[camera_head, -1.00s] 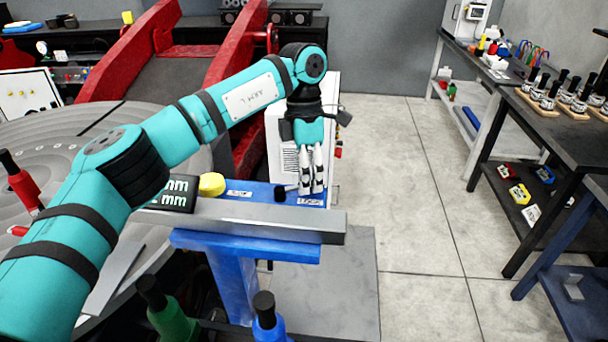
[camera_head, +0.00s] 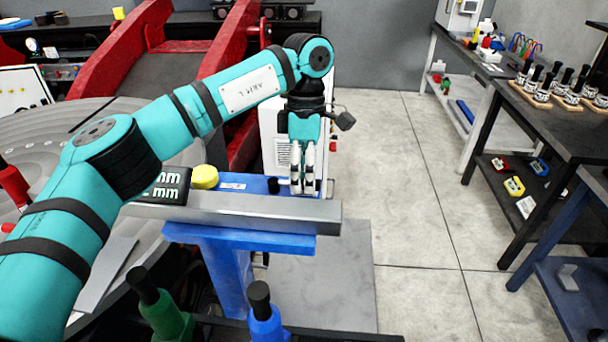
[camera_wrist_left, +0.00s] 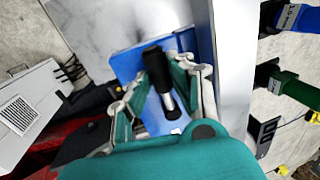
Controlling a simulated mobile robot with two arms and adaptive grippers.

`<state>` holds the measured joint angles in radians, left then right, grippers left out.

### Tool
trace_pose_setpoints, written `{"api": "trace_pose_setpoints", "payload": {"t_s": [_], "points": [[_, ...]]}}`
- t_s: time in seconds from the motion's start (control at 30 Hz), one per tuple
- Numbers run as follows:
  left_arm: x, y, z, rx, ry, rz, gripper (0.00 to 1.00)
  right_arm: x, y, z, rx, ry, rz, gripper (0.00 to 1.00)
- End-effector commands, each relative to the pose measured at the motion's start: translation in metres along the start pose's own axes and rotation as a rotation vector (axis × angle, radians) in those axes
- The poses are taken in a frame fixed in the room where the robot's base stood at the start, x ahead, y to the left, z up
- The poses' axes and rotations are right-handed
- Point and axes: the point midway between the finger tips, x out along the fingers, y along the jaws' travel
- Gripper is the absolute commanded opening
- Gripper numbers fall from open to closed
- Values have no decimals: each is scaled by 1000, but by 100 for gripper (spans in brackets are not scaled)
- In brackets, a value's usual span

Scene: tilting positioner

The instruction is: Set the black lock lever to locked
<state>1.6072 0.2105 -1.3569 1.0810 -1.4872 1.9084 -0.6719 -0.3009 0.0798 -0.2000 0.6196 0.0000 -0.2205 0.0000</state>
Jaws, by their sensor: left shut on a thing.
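The black lock lever (camera_wrist_left: 158,72) has a dark round handle and a bright metal shaft, seen in the left wrist view against a blue panel (camera_wrist_left: 126,64). In the head view a black knob (camera_head: 273,186), which looks like the lever's end, shows just left of my fingers on the blue panel (camera_head: 255,184). My left gripper (camera_head: 302,186) points down over the panel's right part. In the left wrist view its fingers (camera_wrist_left: 160,88) stand on both sides of the lever, shut on it. The fingers hide part of the lever and panel. My right gripper is not in view.
A yellow button (camera_head: 204,177) and a black display (camera_head: 163,186) sit left of the lever. A grey metal rail (camera_head: 260,208) runs along the panel's front. Green (camera_head: 165,310) and blue (camera_head: 265,315) handles stand nearer. The floor at right (camera_head: 400,200) is clear.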

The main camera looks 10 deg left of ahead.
Motion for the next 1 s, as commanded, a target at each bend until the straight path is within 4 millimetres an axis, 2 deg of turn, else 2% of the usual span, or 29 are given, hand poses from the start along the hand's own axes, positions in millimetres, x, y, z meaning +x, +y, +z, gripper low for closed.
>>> {"api": "trace_pose_setpoints", "payload": {"t_s": [0.2, 0.23, 0.4, 0.63, 0.77, 0.87, 1.0], "points": [[-2, 0, 0, 6, -1, 3, 0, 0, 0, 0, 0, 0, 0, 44], [-2, 0, 0, 5, -1, 3, 23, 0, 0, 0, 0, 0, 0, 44], [-1, 0, 0, 4, 0, 2, 44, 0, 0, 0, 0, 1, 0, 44], [-1, 0, 0, 2, 0, 1, 44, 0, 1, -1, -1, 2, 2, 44], [-8, 0, 0, 1, 0, 2, 44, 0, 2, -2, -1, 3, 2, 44], [-22, 0, 0, 0, 0, 4, 44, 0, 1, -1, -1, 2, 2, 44], [-53, 0, 1, 0, -1, 5, 44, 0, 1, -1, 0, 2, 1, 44]]}}
